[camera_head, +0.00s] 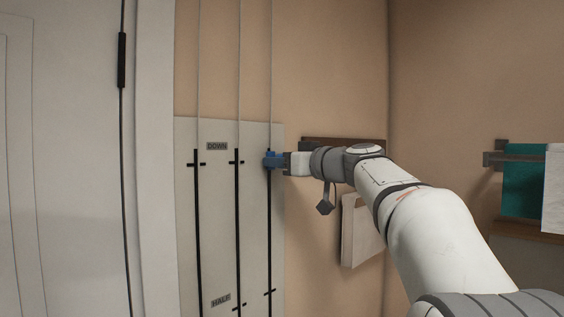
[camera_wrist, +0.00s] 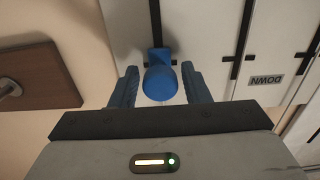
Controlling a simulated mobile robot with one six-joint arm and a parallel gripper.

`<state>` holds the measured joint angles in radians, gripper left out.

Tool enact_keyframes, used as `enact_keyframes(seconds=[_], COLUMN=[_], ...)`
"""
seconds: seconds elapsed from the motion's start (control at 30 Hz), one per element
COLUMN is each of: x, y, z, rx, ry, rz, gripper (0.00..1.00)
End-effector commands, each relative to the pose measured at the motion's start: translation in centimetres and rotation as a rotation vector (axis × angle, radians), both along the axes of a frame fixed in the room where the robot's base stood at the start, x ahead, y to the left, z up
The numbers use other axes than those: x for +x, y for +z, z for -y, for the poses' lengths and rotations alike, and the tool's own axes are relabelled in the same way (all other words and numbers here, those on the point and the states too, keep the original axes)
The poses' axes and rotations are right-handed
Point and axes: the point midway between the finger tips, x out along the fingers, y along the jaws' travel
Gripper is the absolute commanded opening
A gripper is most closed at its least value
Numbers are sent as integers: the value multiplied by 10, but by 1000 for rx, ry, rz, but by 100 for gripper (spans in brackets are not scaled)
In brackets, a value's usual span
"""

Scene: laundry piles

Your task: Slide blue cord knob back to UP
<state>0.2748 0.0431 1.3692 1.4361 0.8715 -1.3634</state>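The blue cord knob (camera_wrist: 160,82) sits on the rightmost slot of a pale wall panel (camera_head: 219,215), level with the DOWN label (camera_head: 217,146). In the wrist view, which is upside down, the label (camera_wrist: 266,80) reads inverted beside it. My gripper (camera_wrist: 160,86) has its two blue fingers on either side of the knob, with narrow gaps showing, so it is open around it. In the head view my gripper (camera_head: 276,160) reaches the slot from the right, and its blue fingers and the knob blend together. No UP label is in view.
Two more slots run left of this one, with thin cords above them. A HALF label (camera_head: 221,300) is lower on the panel. A brown wall board (camera_wrist: 38,76) with a metal peg is beside the panel. A rail with teal cloth (camera_head: 524,185) hangs far right.

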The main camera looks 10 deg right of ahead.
Motion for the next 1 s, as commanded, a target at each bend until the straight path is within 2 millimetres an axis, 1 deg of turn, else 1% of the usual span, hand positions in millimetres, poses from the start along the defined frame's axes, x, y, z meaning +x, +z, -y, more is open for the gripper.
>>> enact_keyframes(seconds=[0.03, 0.07, 0.5, 0.77, 0.87, 1.0], x=[0, 0, 0, 0, 2, 7], y=[0, 0, 0, -2, -8, -27], z=[0, 0, -1, 0, 1, 5], rx=[0, 0, 0, 0, 0, 1], ry=[0, 0, 1, 1, -1, -7], rz=[0, 0, 0, 0, 0, -2], gripper=[38, 36, 0, 0, 0, 0])
